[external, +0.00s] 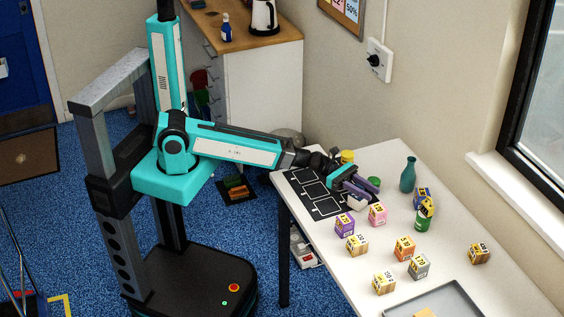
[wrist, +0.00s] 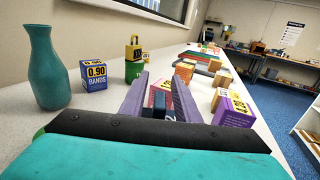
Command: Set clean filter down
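My gripper (external: 359,194) is low over the table, near the right edge of the black marked mat (external: 300,184). In the wrist view its two purple fingers (wrist: 160,85) stand apart. Small dark pieces show between them, and I cannot tell whether these belong to the gripper. A pink carton (external: 377,213) stands just past the fingertips, and a purple carton (external: 344,225) is beside it, larger at right in the wrist view (wrist: 234,110). I cannot make out anything as a clean filter.
A teal vase (external: 408,174), a blue carton (wrist: 94,76) and a green container (external: 423,218) stand along the wall side. Several cartons, including an orange one (external: 404,248), spread down the table. A grey tray (external: 470,298) is at the front. The table's far right is mostly clear.

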